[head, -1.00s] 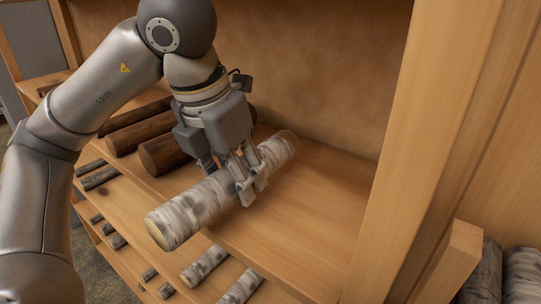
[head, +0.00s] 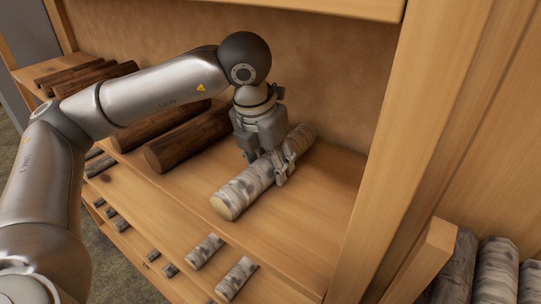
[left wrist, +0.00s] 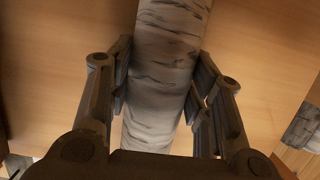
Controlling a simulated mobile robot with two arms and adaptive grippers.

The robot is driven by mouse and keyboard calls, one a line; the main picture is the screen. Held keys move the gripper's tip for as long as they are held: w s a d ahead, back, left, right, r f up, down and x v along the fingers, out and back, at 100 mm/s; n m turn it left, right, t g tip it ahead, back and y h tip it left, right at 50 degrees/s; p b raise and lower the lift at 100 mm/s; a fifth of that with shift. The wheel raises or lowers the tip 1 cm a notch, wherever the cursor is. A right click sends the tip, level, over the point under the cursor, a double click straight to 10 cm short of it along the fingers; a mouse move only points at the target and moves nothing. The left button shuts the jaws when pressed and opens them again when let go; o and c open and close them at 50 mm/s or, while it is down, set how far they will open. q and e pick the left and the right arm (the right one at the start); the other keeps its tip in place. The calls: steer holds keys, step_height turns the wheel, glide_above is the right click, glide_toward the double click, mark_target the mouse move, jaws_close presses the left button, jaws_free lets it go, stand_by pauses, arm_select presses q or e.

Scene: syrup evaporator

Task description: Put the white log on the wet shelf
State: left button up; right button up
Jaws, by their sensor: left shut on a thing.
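The white log (head: 240,190) has pale bark with grey marks and a cut end facing the front left. It lies along a wooden shelf (head: 310,225), at or very close to its surface; I cannot tell whether it fully rests there. My left gripper (head: 275,170) is shut on the log around its middle. In the left wrist view the white log (left wrist: 165,65) runs between the two fingers of the left gripper (left wrist: 162,85). My right gripper is not in view. No label marking a wet shelf is visible.
Brown logs (head: 185,140) lie on the same shelf to the left. Several small pale logs (head: 236,278) lie on the level below. A wooden post (head: 400,150) bounds the shelf at right, with more grey logs (head: 497,270) beyond it. Bare shelf lies right of the white log.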

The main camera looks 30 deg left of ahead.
arm_select(q)
steer(key=shift+f, duration=0.1)
steer(key=o, duration=1)
steer(key=shift+d+f, duration=0.1)
steer(key=o, duration=0.5)
steer(key=shift+c, duration=0.2)
